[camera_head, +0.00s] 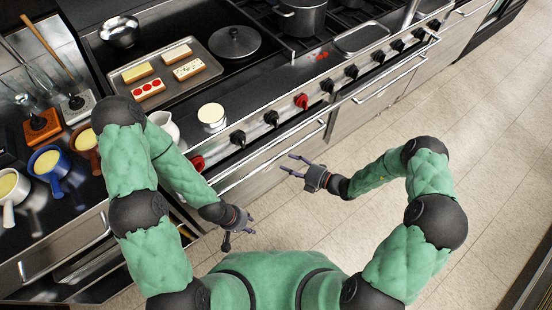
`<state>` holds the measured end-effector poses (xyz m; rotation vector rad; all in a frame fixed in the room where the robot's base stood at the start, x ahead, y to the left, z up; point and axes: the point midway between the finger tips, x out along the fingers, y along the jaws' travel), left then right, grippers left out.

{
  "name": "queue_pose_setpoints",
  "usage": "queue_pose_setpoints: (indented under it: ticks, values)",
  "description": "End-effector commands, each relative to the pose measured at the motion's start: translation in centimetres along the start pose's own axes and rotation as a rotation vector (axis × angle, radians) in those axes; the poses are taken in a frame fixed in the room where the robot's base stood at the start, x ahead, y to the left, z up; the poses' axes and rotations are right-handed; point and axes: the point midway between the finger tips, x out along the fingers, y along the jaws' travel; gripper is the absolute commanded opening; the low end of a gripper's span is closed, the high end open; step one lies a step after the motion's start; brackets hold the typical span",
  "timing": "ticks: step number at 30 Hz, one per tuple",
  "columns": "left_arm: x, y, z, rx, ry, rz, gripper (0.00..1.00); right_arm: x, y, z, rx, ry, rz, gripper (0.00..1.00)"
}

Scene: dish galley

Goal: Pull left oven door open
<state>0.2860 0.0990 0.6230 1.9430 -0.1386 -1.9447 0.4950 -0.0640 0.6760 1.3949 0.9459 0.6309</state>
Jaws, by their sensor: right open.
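The left oven door (262,172) is a steel front below the stove's knob panel, with a long bar handle (285,146) along its top. It looks shut. My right gripper (287,165) is open and empty, its two fingers pointing left toward the oven front. It is apart from the handle, over the floor side. My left gripper (252,225) is lower, in front of the stove's left end, and its fingers point right. It is small and seen at a steep angle, so its opening is unclear. It holds nothing that I can see.
A row of stove knobs, including a red knob (301,101), runs above the door. A tray (176,75) of food, a lidded pan (234,41) and a white jug (163,126) stand on the stove. Several small pots stand on the left counter. The tiled floor (350,150) is clear at right.

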Motion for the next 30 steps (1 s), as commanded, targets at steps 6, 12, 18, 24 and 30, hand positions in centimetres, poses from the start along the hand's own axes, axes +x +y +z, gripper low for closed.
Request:
queue_pose_setpoints:
  ticks: [6,12,18,24,30]
  values:
    - [1.4,-0.5,-0.1,0.000,0.000,0.000,0.40,4.1,-0.3,-0.1,-0.004,0.005,-0.001,0.56]
    - [2.1,-0.7,-0.1,0.001,0.000,0.000,0.40,6.7,-0.3,-0.1,-0.003,0.004,-0.002,0.56]
    - [2.3,-0.8,-0.1,0.001,0.000,0.000,0.40,7.7,-0.1,-0.1,-0.002,0.003,-0.002,0.56]
    - [2.3,-0.8,-0.1,0.001,0.000,0.000,0.40,7.8,-0.1,-0.1,-0.002,0.002,-0.002,0.56]
    - [2.3,-0.8,-0.1,0.001,0.000,0.000,0.40,7.8,-0.1,-0.1,-0.002,0.002,-0.002,0.20]
